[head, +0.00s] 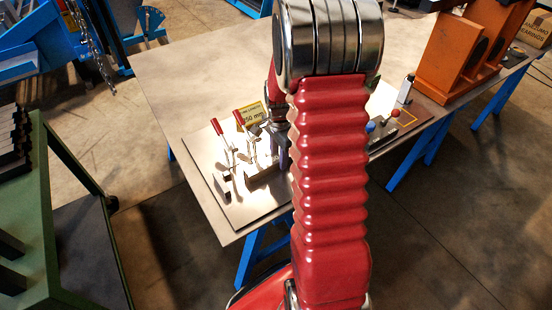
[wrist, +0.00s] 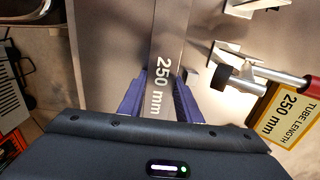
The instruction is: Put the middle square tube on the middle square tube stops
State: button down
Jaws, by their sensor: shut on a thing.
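A grey square tube (wrist: 168,45) marked "250 mm" runs up the wrist view. My gripper (wrist: 160,92) has its purple fingers on both sides of this tube and is shut on it. In the head view my gripper (head: 284,158) is partly hidden behind my red arm, over the plate on the table. Blocks on that plate, one at its left (head: 222,185) and one nearer the middle (head: 262,171), may be stops or tube parts; I cannot tell which. The tube's far end is cut off by the wrist picture's edge.
Red-handled clamps (head: 240,118) stand on the plate (head: 238,213); one clamp (wrist: 245,80) is close right of the tube. A yellow "tube length 250 mm" sign (wrist: 285,115) is beside it. An orange stand (head: 465,50) is at the table's right. A green cart (head: 60,220) is left.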

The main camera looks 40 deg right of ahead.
jog(key=c, duration=1.6)
grip_release()
jog(key=shift+o, duration=0.2)
notch_tip(320, 180, up, 12)
jog(key=shift+r, duration=0.1)
